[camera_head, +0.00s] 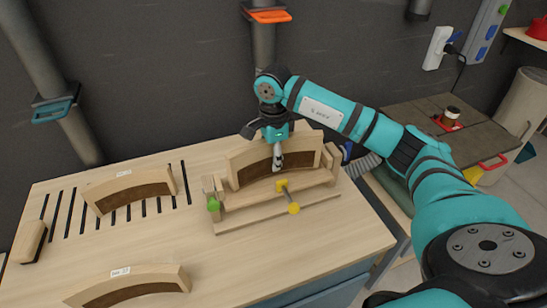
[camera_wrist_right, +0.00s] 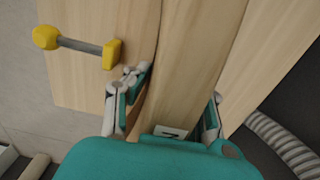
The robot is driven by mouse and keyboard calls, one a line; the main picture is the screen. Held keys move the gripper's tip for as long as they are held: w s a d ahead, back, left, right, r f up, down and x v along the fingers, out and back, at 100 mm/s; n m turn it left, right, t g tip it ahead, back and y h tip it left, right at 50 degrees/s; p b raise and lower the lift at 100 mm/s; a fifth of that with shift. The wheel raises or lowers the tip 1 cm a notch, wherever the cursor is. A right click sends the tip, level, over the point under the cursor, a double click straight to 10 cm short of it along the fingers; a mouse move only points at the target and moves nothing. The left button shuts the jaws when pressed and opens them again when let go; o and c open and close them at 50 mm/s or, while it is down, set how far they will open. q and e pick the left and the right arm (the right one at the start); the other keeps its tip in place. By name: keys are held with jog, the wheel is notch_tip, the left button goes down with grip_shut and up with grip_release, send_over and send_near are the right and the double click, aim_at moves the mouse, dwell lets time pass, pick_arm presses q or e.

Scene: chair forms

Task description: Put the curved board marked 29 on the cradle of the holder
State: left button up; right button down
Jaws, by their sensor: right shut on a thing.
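A curved wooden board (camera_head: 245,165) with a dark brown inner face is upright, arch upward, at the holder (camera_head: 240,198). My right gripper (camera_head: 278,158) is shut on the middle of its arch from above. In the right wrist view the board (camera_wrist_right: 188,75) runs between the two fingers of my right gripper (camera_wrist_right: 165,98). A white label shows at its near end, but its number is cut off. The board's lower edge is behind the holder's front rail, so I cannot tell whether it rests on the cradle. My left gripper is not in view.
Two similar labelled boards lie on the table: one on the slotted area (camera_head: 130,190), one at the front edge (camera_head: 150,278). A yellow-knobbed clamp (camera_head: 288,197) and a green knob (camera_head: 213,204) are on the holder. A wooden block (camera_head: 30,240) lies far left.

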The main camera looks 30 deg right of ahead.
jog(key=c, duration=1.5)
grip_release()
jog(key=o, duration=0.4)
jog(key=shift+s+r, duration=0.1)
jog(key=shift+r, duration=0.05)
jog(key=shift+c, duration=0.2)
jog(key=shift+r+p, duration=0.25)
jog(key=shift+p, duration=0.05)
jog(key=shift+r+p, duration=0.45)
notch_tip(320, 180, up, 7)
jog(key=b, duration=0.3)
jog(key=shift+f, duration=0.1)
jog(key=shift+r, duration=2.45)
